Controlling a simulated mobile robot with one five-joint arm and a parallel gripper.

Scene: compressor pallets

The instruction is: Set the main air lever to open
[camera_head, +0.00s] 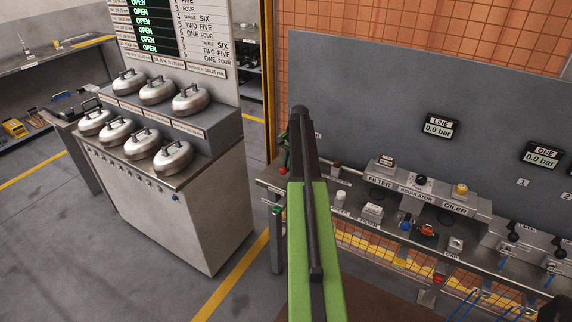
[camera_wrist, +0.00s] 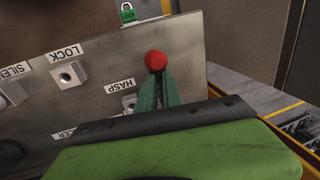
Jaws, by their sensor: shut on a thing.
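The red round knob (camera_wrist: 155,60), apparently the end of the main air lever, shows at the tips of my gripper in the wrist view. My gripper (camera_wrist: 158,82) has its two green fingers close together on it. The rest of the lever and any open or closed mark are hidden or out of view. In the head view my gripper (camera_head: 284,150) is partly hidden behind my green arm, at the left end of the long bench. A small red spot (camera_head: 283,170) shows just below it.
A grey plate beside the knob carries HASP (camera_wrist: 119,86) and LOCK (camera_wrist: 67,52) labels, upside down in the wrist view. A green padlock (camera_wrist: 127,14) is close by. The bench holds a filter, regulator and oiler unit (camera_head: 430,196). The LINE gauge (camera_head: 440,126) reads 0.0 bar.

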